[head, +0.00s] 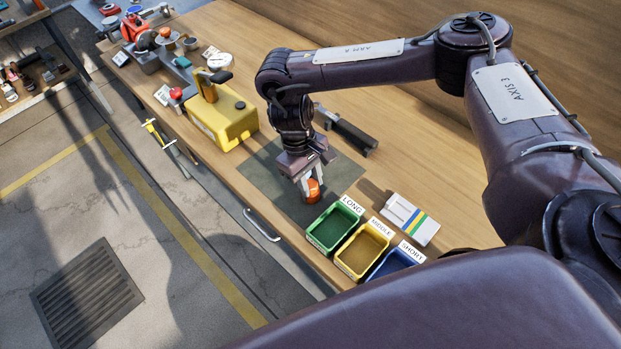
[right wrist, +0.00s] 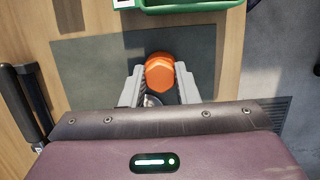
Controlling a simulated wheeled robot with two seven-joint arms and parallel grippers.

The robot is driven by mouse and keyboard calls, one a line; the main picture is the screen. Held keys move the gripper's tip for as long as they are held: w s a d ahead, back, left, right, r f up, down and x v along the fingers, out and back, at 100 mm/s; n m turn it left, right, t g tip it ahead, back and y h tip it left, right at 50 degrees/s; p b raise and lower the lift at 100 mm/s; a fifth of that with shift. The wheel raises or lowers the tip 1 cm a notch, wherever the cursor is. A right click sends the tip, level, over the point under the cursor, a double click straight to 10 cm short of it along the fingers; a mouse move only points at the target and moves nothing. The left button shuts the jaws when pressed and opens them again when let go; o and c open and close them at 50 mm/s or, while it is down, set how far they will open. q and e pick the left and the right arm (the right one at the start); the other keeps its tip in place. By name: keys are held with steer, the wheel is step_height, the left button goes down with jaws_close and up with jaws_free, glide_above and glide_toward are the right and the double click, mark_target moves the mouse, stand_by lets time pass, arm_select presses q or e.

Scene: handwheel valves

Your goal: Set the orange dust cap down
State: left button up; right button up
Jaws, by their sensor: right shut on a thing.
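The orange dust cap (head: 313,190) is between the fingers of my right gripper (head: 307,187), low over the dark mat (head: 270,182) on the workbench. In the right wrist view the orange cap (right wrist: 160,74) has a faceted top, and the grey fingers of my right gripper (right wrist: 161,84) close on it from both sides. A round metallic part shows behind the cap, partly hidden. I cannot tell whether the cap touches the mat. My left gripper is not in view.
Green (head: 333,229), yellow (head: 362,252) and blue (head: 395,263) bins labelled LONG, MIDDLE and SHORT stand beside the mat. A yellow box (head: 222,122) and a dark bar-shaped tool (head: 346,132) lie farther back. Bare mat shows left of the gripper.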

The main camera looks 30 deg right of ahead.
steer(key=o, duration=1)
steer(key=v, duration=1.2)
steer(key=shift+r, duration=0.1)
